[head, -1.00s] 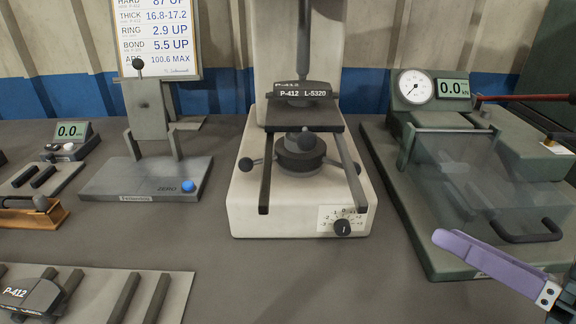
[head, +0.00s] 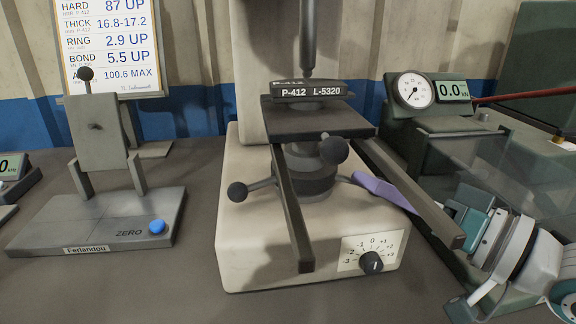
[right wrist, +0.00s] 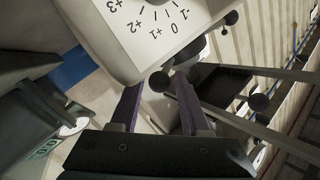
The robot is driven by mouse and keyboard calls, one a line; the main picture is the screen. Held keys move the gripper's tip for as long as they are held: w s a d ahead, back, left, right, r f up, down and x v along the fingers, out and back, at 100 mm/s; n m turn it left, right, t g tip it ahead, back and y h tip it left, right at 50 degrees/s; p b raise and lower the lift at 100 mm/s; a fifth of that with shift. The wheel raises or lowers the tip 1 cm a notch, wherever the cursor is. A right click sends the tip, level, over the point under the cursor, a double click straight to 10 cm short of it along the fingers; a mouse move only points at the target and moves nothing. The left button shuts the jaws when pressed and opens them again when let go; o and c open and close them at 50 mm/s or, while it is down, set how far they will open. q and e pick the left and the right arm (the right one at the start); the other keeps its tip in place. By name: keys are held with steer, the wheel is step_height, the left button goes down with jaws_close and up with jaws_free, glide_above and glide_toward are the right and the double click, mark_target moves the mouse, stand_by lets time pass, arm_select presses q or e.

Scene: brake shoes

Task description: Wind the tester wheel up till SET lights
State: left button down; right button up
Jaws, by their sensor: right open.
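The tester (head: 235,215) is a cream machine in the middle of the head view. Its dark hand wheel (head: 305,185) sits under the plate and has spokes with black ball knobs (head: 238,192). A brake shoe marked P-412 L-5320 (head: 307,92) lies on the plate under the vertical rod. My right gripper (head: 360,180) reaches in from the right beside the wheel, its far finger hidden. In the right wrist view its two purple fingers (right wrist: 157,90) are apart, with a ball knob (right wrist: 159,81) near their tips; contact is unclear. No lit SET lamp shows. My left gripper is out of view.
Two dark rails (head: 293,215) jut forward from the tester around the wheel. A scale knob (head: 372,262) is on its front. A green tester with a dial gauge (head: 413,90) stands right, a grey fixture with a blue button (head: 157,227) left.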

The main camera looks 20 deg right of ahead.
steer(key=shift+w+a, duration=0.1)
steer(key=shift+w, duration=0.15)
jaws_close()
stand_by(1.4)
